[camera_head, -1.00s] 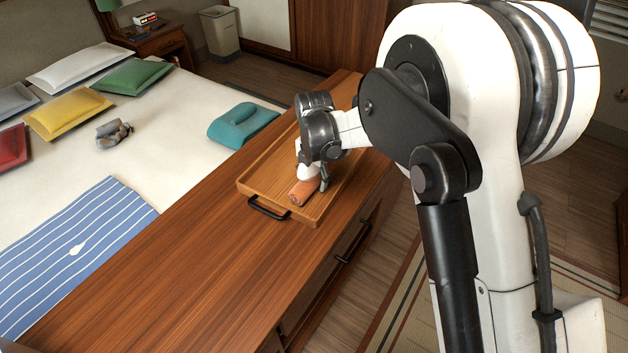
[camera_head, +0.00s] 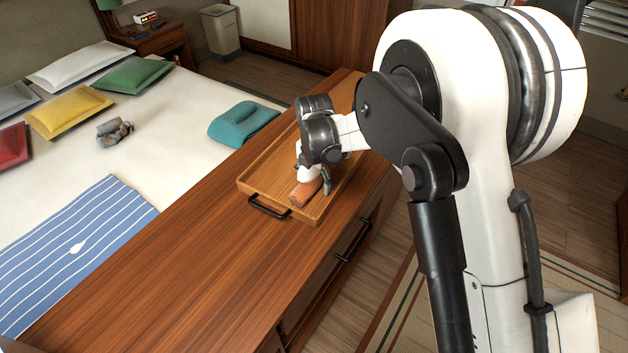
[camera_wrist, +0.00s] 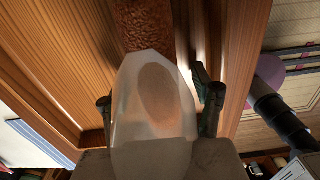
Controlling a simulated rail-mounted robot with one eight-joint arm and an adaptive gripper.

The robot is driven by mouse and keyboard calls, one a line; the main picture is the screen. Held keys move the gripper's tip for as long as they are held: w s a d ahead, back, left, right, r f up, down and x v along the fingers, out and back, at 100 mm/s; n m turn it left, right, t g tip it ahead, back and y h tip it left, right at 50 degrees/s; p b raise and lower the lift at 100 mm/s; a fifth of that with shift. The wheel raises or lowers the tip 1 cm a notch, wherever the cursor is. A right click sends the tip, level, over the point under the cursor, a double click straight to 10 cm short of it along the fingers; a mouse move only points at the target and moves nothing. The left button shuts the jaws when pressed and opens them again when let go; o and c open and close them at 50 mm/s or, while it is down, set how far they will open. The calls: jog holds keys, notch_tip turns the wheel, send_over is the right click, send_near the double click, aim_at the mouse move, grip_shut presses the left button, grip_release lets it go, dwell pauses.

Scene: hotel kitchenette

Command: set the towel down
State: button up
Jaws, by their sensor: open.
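The towel is an orange-brown roll (camera_head: 305,192) lying on the wooden tray (camera_head: 262,184), near the tray's front handle. It also shows at the top of the wrist view (camera_wrist: 143,25). My gripper (camera_head: 314,180) is low over the far end of the roll. In the wrist view my gripper (camera_wrist: 158,105) has its two dark fingers spread apart, one on each side of the roll's line. A pale translucent piece between the fingers covers part of the view, so I cannot tell whether a finger still touches the towel.
The tray stands on a long wooden cabinet (camera_head: 180,270), whose near top is clear. A black tray handle (camera_head: 268,209) sticks out in front. Left is a bed with a teal cushion (camera_head: 243,124), a grey bundle (camera_head: 114,131), several pillows and a striped blue cloth (camera_head: 70,245).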

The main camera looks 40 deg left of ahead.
aim_at(316, 176)
notch_tip(316, 176, up, 12)
dwell(0.5)
jog(key=shift+r, duration=0.1)
jog(key=w+d+r+m+t, duration=0.1)
jog(key=d+r+m, duration=0.45)
jog(key=d, duration=0.55)
jog(key=w+d+r+m+t+y, duration=0.1)
jog(key=d+r+m, duration=0.45)
jog(key=d, duration=0.55)
jog(key=d+r+m+t, duration=0.1)
jog(key=d+r+m, duration=0.45)
jog(key=d, duration=0.55)
jog(key=s+d+f+m+t, duration=0.1)
jog(key=s+d+m+t, duration=0.1)
jog(key=s+d+m, duration=0.5)
jog(key=s+d+f+m+t+h, duration=0.1)
jog(key=s+d+m+t, duration=0.1)
jog(key=s+d+m, duration=0.6)
jog(key=d+m, duration=0.4)
jog(key=d, duration=0.4)
jog(key=shift+d+f+m, duration=0.15)
jog(key=shift+d+m, duration=0.2)
